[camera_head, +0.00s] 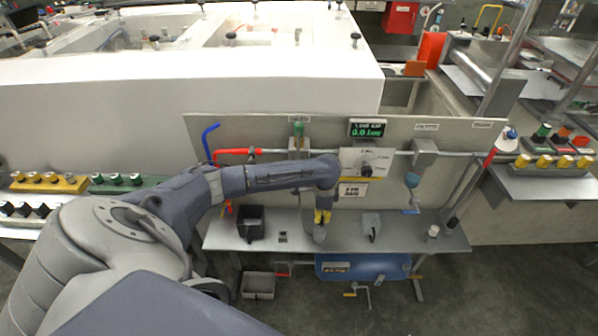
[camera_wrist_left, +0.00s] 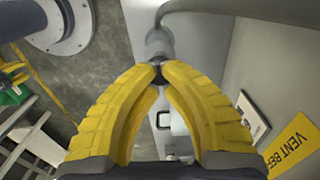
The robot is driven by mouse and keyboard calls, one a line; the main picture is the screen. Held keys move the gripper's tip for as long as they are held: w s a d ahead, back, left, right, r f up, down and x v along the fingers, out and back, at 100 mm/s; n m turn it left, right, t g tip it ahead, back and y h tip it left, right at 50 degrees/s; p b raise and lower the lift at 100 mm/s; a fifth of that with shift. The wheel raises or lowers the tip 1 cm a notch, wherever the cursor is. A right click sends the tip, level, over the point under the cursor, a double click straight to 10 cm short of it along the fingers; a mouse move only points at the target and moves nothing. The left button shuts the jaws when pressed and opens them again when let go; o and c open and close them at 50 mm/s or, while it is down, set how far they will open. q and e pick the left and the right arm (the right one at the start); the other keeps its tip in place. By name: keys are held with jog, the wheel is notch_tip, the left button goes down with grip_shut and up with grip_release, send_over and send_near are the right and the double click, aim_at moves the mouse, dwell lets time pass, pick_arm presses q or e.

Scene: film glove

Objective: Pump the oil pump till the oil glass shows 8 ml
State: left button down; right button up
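My left gripper (camera_head: 322,217) has yellow fingers and points down at the middle of the grey bench, just above a small grey cylindrical part (camera_head: 319,235). In the left wrist view the yellow fingers (camera_wrist_left: 160,72) come together at their tips, with a small dark patch where they meet. I cannot tell whether they pinch anything. A grey rounded fitting with a pipe (camera_wrist_left: 158,42) lies just past the tips. I cannot make out for certain which parts are the oil pump and the oil glass, and no ml reading is legible. My right gripper is not in view.
A green-digit display (camera_head: 367,128) reads about 0.01 on the back panel. A red lever (camera_head: 240,151) and blue handle (camera_head: 208,140) stand at left. The bench's right end is mostly clear.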

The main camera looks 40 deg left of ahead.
pick_arm(q)
jog(key=shift+f, duration=1.25)
jog(key=shift+r, duration=2.7)
jog(key=shift+f, duration=0.3)
jog(key=shift+f, duration=2.35)
jog(key=shift+r, duration=2.65)
